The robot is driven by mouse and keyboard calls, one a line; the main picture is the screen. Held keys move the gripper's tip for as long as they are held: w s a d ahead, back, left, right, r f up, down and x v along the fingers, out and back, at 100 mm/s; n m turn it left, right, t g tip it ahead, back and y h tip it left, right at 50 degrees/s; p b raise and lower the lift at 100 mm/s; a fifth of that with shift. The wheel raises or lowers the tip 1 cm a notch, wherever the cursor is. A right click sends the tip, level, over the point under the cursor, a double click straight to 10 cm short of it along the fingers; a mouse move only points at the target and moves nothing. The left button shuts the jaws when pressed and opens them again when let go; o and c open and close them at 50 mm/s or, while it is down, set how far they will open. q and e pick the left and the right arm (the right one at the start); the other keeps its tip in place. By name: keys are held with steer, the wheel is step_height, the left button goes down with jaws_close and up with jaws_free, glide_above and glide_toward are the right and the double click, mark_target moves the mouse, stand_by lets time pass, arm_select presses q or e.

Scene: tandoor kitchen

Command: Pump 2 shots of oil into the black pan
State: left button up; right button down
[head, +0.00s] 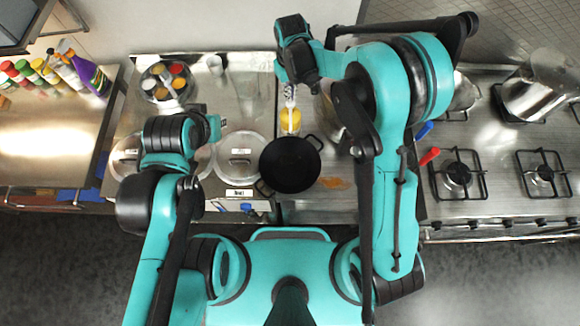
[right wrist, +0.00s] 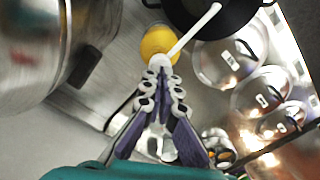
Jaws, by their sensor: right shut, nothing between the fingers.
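The black pan (head: 290,165) sits on the counter in front of me. It also shows at the top of the right wrist view (right wrist: 238,17). The oil pump bottle (head: 290,124), with yellow oil, stands just behind the pan. In the right wrist view the bottle (right wrist: 158,43) has a white spout that points over the pan. My right gripper (right wrist: 160,72) is shut with nothing between its fingers. Its tips are at the pump head, over the bottle; I cannot tell whether they touch it. My left gripper (head: 212,127) is above the lidded containers, its fingers unclear.
Round clear lids (head: 240,158) lie left of the pan. A spice tray (head: 166,82) stands behind them. Several bottles (head: 60,72) stand at far left. A metal pot (head: 540,88) and gas burners (head: 457,174) are at right. A metal vessel (right wrist: 28,50) is close to my right gripper.

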mark_target(291, 103)
steer(key=shift+f, duration=0.1)
steer(key=shift+f+b, duration=1.4)
steer(key=shift+f, duration=0.1)
steer(key=shift+r, duration=0.1)
steer(key=shift+r+p, duration=0.75)
steer(key=shift+r, duration=0.8)
step_height(291, 103, up, 6)
steer(key=p, duration=0.3)
